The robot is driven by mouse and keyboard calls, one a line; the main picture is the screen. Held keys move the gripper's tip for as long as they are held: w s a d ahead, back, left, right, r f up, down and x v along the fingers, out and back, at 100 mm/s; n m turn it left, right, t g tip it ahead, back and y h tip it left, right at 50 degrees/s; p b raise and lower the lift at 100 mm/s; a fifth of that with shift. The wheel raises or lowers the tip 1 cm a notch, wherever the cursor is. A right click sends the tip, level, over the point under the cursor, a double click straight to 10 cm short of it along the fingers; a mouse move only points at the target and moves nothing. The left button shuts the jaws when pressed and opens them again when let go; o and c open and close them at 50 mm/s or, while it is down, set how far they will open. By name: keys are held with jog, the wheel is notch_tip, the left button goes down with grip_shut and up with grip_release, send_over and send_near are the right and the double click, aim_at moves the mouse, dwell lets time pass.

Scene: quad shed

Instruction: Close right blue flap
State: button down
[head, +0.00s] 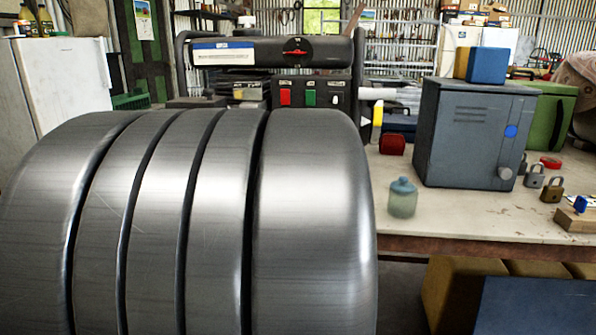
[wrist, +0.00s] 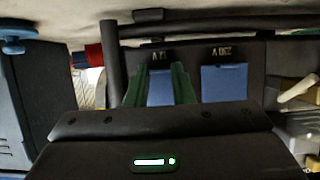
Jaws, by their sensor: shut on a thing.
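In the wrist view, two blue flaps sit side by side on a black panel (wrist: 118,45), which appears upside down. The one on the picture's left (wrist: 160,92), on the side of the grey-blue cabinet, is taken as the right blue flap. My gripper (wrist: 160,68) has its green fingers on either side of this flap, shut on it. The other blue flap (wrist: 224,84) is untouched. I cannot tell how far either flap is open. In the head view my large metal arm hides the gripper and the blue flaps.
A black unit (head: 330,52) with red (head: 284,97) and green (head: 310,97) pieces stands behind my arm. To its right, the workbench (head: 400,225) holds a jar (head: 403,198), a red box (head: 391,144), the grey-blue cabinet (head: 465,140) and padlocks (head: 552,190).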

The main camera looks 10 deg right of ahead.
jog(key=shift+b, duration=0.35)
dwell(0.3)
jog(key=c, duration=1.2)
grip_release()
jog(key=shift+c, duration=0.2)
